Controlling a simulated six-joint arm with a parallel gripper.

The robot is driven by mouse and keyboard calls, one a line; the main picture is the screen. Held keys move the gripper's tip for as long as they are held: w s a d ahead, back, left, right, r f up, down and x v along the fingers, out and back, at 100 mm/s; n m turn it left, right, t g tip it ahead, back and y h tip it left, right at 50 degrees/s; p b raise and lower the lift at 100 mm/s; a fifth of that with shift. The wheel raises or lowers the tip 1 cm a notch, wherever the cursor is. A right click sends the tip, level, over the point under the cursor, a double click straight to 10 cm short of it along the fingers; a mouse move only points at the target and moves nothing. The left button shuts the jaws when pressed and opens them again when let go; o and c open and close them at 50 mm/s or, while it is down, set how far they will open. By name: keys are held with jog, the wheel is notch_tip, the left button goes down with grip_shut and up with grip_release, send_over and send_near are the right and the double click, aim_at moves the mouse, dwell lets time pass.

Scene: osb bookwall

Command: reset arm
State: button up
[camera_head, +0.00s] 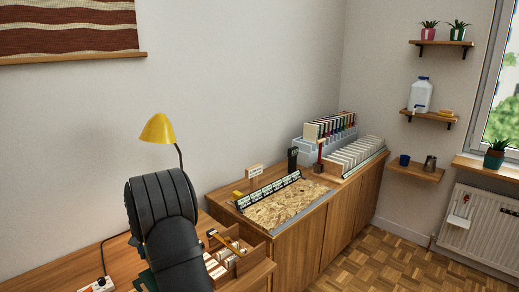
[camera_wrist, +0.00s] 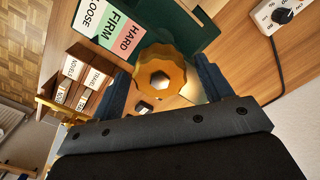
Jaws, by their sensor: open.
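My gripper (camera_wrist: 161,64) shows in the wrist view with its two dark fingers apart, pointing down toward the wooden desk (camera_wrist: 232,40). A gold, scalloped ring-like knob (camera_wrist: 142,72) with a hole in its middle appears between the fingers. I cannot tell whether it touches either finger or how far below it lies. In the head view a dark ribbed shape (camera_head: 165,220) stands in front of the desk, and my fingers cannot be made out there.
A dark green holder (camera_wrist: 205,30) with a LOOSE/FIRM/HARD card (camera_wrist: 110,27) lies close by. A box with labelled dividers (camera_wrist: 72,68) and a dial device (camera_wrist: 285,12) flank it. A yellow lamp (camera_head: 157,130) rises behind; an OSB board (camera_head: 285,204) lies right.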

jog(key=n, duration=0.3)
jog(key=shift+n, duration=2.3)
jog(key=shift+m, duration=0.3)
jog(key=m, duration=0.8)
jog(key=shift+m, duration=0.3)
